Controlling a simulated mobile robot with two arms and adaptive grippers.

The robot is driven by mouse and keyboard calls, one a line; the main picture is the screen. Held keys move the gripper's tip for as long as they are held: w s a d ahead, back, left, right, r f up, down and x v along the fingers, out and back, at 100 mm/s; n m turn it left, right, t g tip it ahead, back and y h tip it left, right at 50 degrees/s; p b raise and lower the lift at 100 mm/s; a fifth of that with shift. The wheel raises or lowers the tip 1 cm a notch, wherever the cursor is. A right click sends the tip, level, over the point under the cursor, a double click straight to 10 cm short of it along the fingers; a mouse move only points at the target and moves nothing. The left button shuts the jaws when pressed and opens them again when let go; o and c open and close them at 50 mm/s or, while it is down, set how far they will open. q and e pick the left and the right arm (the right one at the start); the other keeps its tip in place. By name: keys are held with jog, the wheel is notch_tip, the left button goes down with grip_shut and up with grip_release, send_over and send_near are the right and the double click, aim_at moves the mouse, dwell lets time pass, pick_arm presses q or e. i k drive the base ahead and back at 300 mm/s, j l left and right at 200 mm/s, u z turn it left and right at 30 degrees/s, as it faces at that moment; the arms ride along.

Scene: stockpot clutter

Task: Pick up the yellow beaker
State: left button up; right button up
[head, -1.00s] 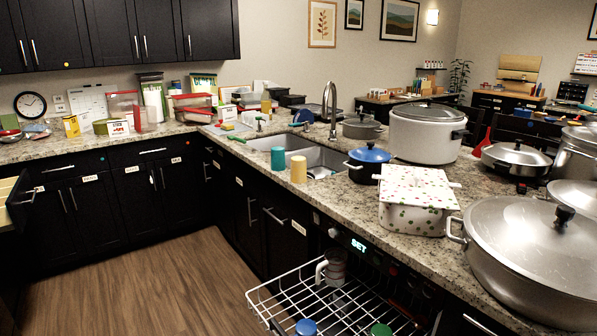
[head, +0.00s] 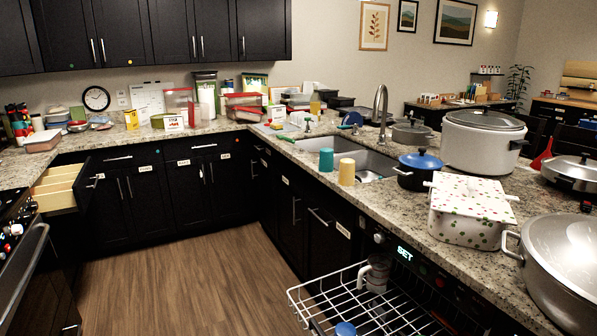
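The yellow beaker (head: 347,172) stands upright on the granite counter (head: 385,200), at the front edge by the sink. A teal beaker (head: 326,160) stands just to its left, apart from it by a small gap. Neither of my grippers shows in the head view, and nothing is touching the yellow beaker.
The sink (head: 362,157) lies behind the beakers. A blue-lidded pot (head: 418,172) and a polka-dot pot (head: 471,214) stand to the right. Below, an open dishwasher rack (head: 365,300) juts out. A drawer (head: 62,186) is open at left. The wooden floor (head: 195,270) is clear.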

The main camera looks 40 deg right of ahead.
aim_at(346, 174)
jog(key=i+j+u, duration=0.3)
jog(key=i+u, duration=0.35)
jog(key=i+l+z, duration=0.25)
jog(key=i+z, duration=0.25)
jog(key=i, duration=0.3)
jog(key=i+z, duration=0.45)
jog(key=i, duration=0.3)
jog(key=i+z, duration=0.2)
jog(key=i, duration=0.25)
jog(key=i+j+z, duration=0.1)
jog(key=i+z, duration=0.15)
jog(key=i, duration=0.2)
jog(key=i+j+z, duration=0.2)
jog(key=i, duration=0.2)
jog(key=z, duration=1.75)
